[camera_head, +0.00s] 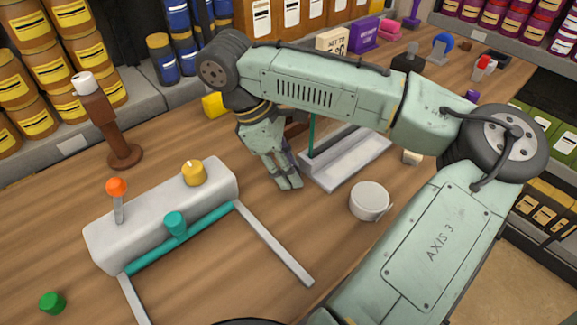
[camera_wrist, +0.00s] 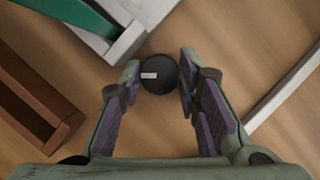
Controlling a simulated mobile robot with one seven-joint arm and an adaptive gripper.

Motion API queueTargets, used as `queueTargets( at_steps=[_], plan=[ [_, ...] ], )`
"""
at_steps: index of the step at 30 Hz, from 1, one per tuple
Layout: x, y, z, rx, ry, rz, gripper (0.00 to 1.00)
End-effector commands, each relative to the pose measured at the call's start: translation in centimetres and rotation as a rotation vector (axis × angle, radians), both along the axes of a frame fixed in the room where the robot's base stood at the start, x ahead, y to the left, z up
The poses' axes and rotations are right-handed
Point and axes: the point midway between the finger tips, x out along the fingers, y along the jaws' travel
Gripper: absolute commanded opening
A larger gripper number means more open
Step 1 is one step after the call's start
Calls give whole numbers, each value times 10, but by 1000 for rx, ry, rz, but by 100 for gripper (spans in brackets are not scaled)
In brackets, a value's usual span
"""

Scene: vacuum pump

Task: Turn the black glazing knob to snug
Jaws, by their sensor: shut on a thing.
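The black knob (camera_wrist: 158,76) is round with a short white mark on its left side in the wrist view. It sits at the corner of a pale grey frame (camera_wrist: 130,38). My gripper (camera_wrist: 160,80) has one fingertip on each side of the knob and is shut on it. In the head view my gripper (camera_head: 289,183) points down beside the grey frame (camera_head: 347,158), and the knob is hidden behind the fingers there.
A pale device with an orange-topped lever (camera_head: 117,188), a yellow knob (camera_head: 193,172) and a teal bar (camera_head: 178,238) stands at left. A round white tin (camera_head: 369,201) is to the right. A brown frame (camera_wrist: 35,100) lies left in the wrist view.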

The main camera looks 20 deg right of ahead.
Motion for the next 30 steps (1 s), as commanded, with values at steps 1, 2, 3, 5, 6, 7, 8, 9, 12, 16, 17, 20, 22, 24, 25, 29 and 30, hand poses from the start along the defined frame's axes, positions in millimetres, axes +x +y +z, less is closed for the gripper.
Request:
queueTargets(
  at_steps=[1, 2, 3, 5, 6, 7, 8, 9, 12, 16, 17, 20, 22, 24, 25, 29, 30],
  plan=[
    [0, 0, 1, -1, -1, -16, 3],
    [0, 0, 0, 0, -1, -22, 3],
    [0, 0, 0, 0, -1, -31, 3],
    [0, 0, 0, -1, -1, -42, 3],
    [0, 0, 0, -1, -1, -46, 3],
    [0, 0, 0, -1, -2, -49, 3],
    [1, 0, 0, -1, -2, -51, 3],
    [1, 0, 0, -1, -1, -53, 3],
    [1, 0, 0, -1, -2, -54, 3],
    [1, 0, 0, -1, -1, -53, 3],
    [1, 0, 0, -1, -1, -53, 3],
    [1, 0, 0, -1, -1, -53, 33],
    [1, 0, 0, 0, -2, -53, 37],
    [1, 0, 0, -1, -1, -53, 42],
    [1, 0, 0, -1, -1, -53, 44],
    [1, 0, 0, -1, -1, -53, 51],
    [1, 0, 0, -1, -1, -53, 51]
  ],
)
